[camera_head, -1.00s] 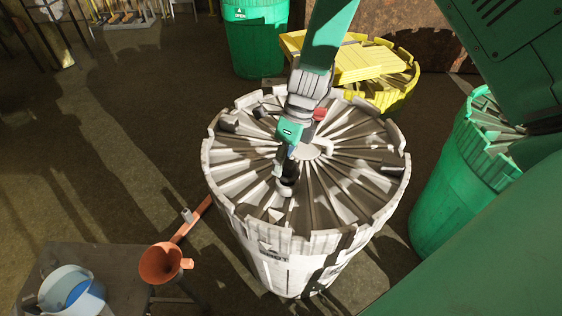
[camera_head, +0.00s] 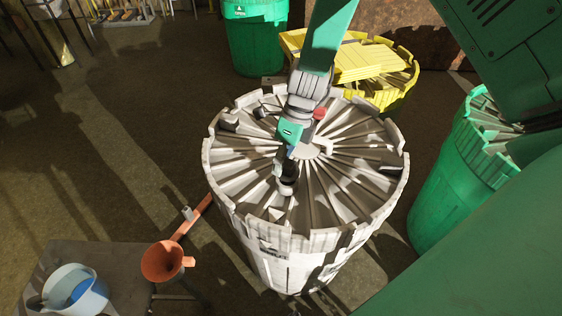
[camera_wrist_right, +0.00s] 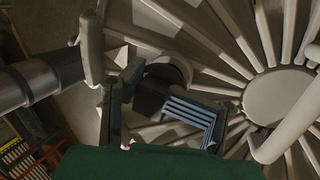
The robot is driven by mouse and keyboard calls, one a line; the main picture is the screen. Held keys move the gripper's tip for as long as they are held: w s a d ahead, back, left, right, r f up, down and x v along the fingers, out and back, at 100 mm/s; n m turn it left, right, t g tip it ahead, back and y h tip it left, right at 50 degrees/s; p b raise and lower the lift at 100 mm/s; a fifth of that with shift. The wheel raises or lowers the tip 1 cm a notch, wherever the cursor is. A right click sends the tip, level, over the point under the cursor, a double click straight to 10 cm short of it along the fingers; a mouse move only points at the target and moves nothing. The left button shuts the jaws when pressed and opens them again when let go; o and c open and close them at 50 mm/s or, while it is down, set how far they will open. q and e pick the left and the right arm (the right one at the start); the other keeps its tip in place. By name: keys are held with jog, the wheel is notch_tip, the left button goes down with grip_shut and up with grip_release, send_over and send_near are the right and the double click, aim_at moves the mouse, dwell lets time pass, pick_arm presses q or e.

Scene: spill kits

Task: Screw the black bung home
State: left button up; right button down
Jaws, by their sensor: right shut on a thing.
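A large white drum (camera_head: 300,242) with a ribbed, notched lid (camera_head: 345,185) stands upright in the middle of the head view. My right gripper (camera_head: 287,172) reaches down to the near-left part of the lid, left of its round hub. In the right wrist view my right gripper (camera_wrist_right: 158,108) is shut on a dark piece, the black bung (camera_wrist_right: 152,96), low over the ribs. The fingers hide much of the bung, and I cannot tell how deep it sits. My left gripper is not in view.
A yellow drum (camera_head: 400,92) and green drums (camera_head: 440,195) stand behind and right. An orange funnel (camera_head: 160,262) and a pale bucket (camera_head: 90,295) are at lower left. Floor at left is mostly clear.

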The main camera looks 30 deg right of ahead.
jog(key=shift+f+b, duration=0.45)
jog(key=shift+f, duration=0.75)
dwell(0.6)
jog(key=c, duration=0.6)
grip_release()
jog(key=shift+c, duration=0.2)
notch_tip(320, 180, up, 6)
jog(key=p, duration=0.6)
